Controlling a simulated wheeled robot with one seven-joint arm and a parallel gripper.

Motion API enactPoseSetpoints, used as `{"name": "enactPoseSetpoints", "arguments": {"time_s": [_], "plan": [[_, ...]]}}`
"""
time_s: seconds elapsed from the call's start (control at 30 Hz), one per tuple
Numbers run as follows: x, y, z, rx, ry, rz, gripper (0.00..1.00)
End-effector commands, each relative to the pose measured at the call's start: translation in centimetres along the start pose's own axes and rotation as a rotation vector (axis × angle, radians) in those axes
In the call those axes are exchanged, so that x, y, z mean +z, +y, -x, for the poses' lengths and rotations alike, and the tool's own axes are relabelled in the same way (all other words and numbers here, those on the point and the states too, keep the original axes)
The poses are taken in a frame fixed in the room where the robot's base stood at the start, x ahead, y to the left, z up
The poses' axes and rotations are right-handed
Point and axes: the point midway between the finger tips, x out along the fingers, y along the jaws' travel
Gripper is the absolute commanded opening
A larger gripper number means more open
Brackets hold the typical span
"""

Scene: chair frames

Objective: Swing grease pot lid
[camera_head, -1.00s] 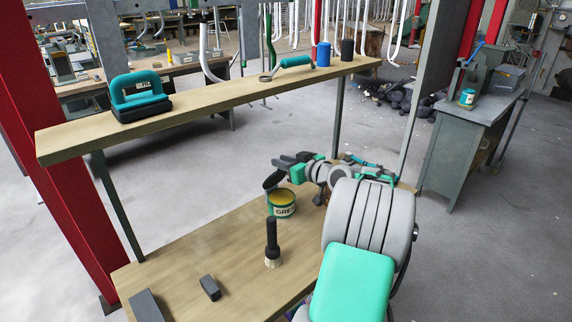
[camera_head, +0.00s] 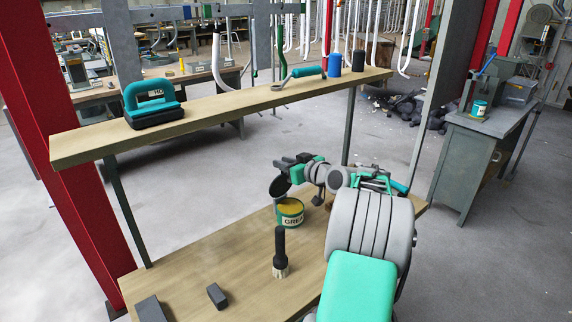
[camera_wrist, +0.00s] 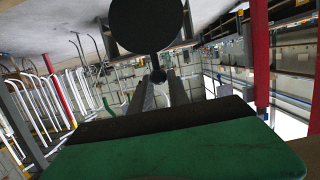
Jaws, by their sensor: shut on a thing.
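The grease pot (camera_head: 290,214), a teal can with a cream "GREASE" label and yellow grease showing at its open top, stands upright on the lower wooden bench. Its lid (camera_head: 279,187) is a dark round disc, raised and tilted steeply at the pot's left rim. Whether a hinge joins the two is too small to tell. My gripper (camera_head: 291,175) is above and behind the pot, shut on the lid. In the wrist view, the lid (camera_wrist: 148,22) shows as a black disc with a small tab between the fingertips of my gripper (camera_wrist: 160,82).
A black-handled brush (camera_head: 280,250) stands in front of the pot, with a dark block (camera_head: 217,296) to its left. The upper shelf (camera_head: 230,108) holds a teal-and-black tool (camera_head: 153,105) and several cylinders. The lower bench's left middle is clear.

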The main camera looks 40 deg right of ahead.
Motion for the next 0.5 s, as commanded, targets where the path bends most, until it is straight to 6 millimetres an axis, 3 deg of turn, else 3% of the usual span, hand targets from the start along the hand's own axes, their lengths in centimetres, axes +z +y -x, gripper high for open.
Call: {"name": "enactPoseSetpoints", "arguments": {"time_s": [0.5], "plan": [[-0.8,0.0,-3.8,0.000,0.002,0.001,0.00]]}}
